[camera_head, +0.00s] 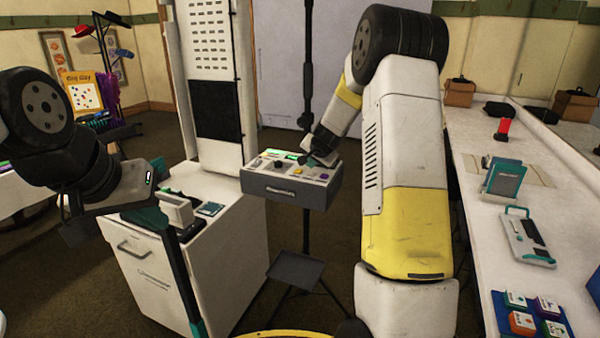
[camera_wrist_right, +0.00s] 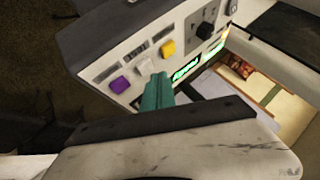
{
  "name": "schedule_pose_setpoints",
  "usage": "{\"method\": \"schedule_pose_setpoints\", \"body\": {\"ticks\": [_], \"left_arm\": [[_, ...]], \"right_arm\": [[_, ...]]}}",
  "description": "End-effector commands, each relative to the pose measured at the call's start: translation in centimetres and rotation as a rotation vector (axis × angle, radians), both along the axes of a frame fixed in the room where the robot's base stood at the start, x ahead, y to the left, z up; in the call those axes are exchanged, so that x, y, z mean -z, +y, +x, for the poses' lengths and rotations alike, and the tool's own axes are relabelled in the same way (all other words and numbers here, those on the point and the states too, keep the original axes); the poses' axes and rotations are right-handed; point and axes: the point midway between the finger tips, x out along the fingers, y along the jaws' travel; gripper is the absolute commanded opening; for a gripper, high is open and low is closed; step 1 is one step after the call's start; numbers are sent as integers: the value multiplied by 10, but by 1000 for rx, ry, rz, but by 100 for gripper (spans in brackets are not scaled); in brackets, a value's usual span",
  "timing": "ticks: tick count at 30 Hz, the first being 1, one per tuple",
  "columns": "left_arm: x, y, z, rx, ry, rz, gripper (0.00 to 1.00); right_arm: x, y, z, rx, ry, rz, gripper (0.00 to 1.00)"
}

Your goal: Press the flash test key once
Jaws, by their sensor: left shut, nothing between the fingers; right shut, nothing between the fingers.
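A grey control box (camera_head: 290,190) on a stand has a white sloping panel. In the right wrist view its panel (camera_wrist_right: 133,44) carries a purple key (camera_wrist_right: 120,85), a white key (camera_wrist_right: 145,67) and a yellow key (camera_wrist_right: 167,47). Their labels are too small to read, so I cannot tell which is the flash test key. My right gripper (camera_wrist_right: 157,92) is shut and empty, its teal tips over the panel close to the white key; contact is unclear. It also shows over the box in the head view (camera_head: 318,159). My left gripper (camera_head: 152,215) is shut and empty by the white cabinet, partly hidden.
A lit green display (camera_wrist_right: 185,70) and a black knob (camera_wrist_right: 205,30) are on the same panel. The white cabinet (camera_head: 235,245) stands left of the box.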

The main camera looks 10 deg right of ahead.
Motion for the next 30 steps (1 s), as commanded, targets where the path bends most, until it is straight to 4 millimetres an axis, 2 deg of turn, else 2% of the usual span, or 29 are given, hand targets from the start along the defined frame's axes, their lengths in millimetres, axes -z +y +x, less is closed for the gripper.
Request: {"method": "schedule_pose_setpoints", "body": {"ticks": [9,24,30], "left_arm": [[0,0,0,0,0,0,0],[0,0,0,0,0,0,0],[0,0,0,0,0,0,0]], "right_arm": [[-2,0,0,1,-1,0,0],[-47,0,0,0,-1,0,0],[-50,-1,0,1,1,0,0]]}}
